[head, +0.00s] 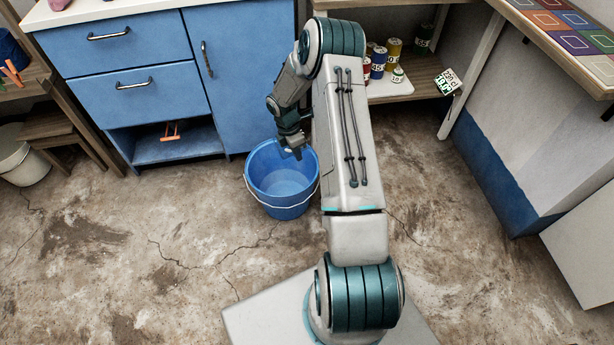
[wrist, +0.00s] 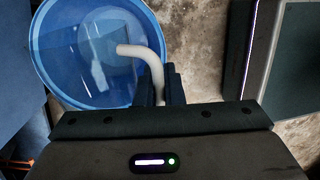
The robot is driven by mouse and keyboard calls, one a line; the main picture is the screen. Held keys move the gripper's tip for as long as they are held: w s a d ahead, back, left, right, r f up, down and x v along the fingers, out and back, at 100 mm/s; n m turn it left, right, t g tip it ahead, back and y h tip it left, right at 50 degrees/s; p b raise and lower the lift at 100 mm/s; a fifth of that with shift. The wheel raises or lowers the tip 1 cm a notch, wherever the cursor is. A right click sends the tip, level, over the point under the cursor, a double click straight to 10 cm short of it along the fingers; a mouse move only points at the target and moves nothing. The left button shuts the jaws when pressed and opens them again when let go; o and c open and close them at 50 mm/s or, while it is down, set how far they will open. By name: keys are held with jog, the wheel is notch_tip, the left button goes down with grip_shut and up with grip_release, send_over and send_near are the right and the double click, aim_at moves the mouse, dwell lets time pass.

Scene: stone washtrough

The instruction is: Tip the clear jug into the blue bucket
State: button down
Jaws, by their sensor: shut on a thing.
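The blue bucket (head: 268,203) stands upright on the floor in front of the blue cabinet, its wire handle hanging at the front. It also shows in the wrist view (wrist: 62,82). My gripper (head: 291,146) is above the bucket's far right rim. In the wrist view my gripper (wrist: 160,86) is shut on a pale curved handle (wrist: 133,50), which seems to be the clear jug's. The jug's see-through body (wrist: 105,48) shows only faintly against the bucket's inside. Its tilt and contents are hard to tell. A paler patch lies inside the bucket; I cannot tell if it is water.
Blue cabinets (head: 120,47) stand behind the bucket. A low shelf (head: 400,88) with several cans is at the back right. A white bucket (head: 20,160) and a wooden stool (head: 60,132) are at the left. The cracked floor in front is clear.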

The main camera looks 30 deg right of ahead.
jog(key=d+f+n+b, duration=0.1)
jog(key=f+n, duration=0.2)
jog(key=s+d+f+n+t+b, duration=0.1)
jog(key=f+n, duration=0.2)
jog(key=f, duration=0.1)
jog(key=d+f+n+b, duration=0.1)
jog(key=f+n, duration=0.2)
jog(key=shift+s+f+t+h, duration=0.15)
jog(key=shift+s+t+h, duration=0.15)
jog(key=shift+a+f+b, duration=0.1)
jog(key=shift+f+b, duration=0.05)
jog(key=shift+b, duration=0.8)
jog(key=shift+b, duration=0.7)
jog(key=t+h+b, duration=0.1)
jog(key=b, duration=0.4)
jog(key=t+b, duration=0.1)
jog(key=b, duration=0.4)
jog(key=shift+s+a+h, duration=0.35)
jog(key=shift+h, duration=0.05)
jog(key=shift+s+r+b, duration=0.1)
jog(key=shift+r+b, duration=0.1)
jog(key=shift+b, duration=1.05)
jog(key=shift+s+a+r+t+h+b, duration=0.15)
jog(key=shift+r+t+h+b, duration=0.15)
jog(key=shift+t+h+b, duration=0.3)
